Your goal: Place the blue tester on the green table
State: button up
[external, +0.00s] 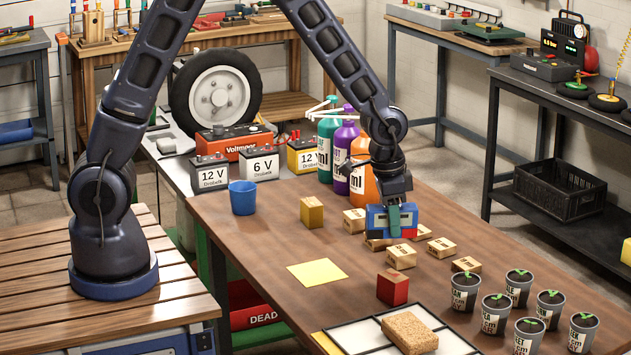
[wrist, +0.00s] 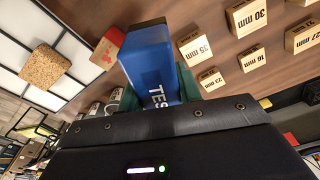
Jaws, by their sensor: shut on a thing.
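My gripper (external: 395,212) is shut on the blue tester (external: 376,219). The tester is a blue box with part of a white label showing in the wrist view (wrist: 150,68), between my green fingers. In the external view it appears just above the brown table, over the wooden blocks; whether it touches anything is unclear. No plainly green tabletop shows.
Wooden blocks (external: 401,256) lie around and below my gripper. A red block (external: 392,287), a yellow block (external: 312,212), a blue cup (external: 243,197) and a yellow sheet (external: 317,272) are on the brown table (external: 270,240). Bottles (external: 364,185) stand behind; several potted seedlings (external: 497,312) stand front right.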

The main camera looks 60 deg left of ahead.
jog(key=shift+f, duration=5.05)
jog(key=shift+f, duration=0.15)
jog(key=o, duration=1.1)
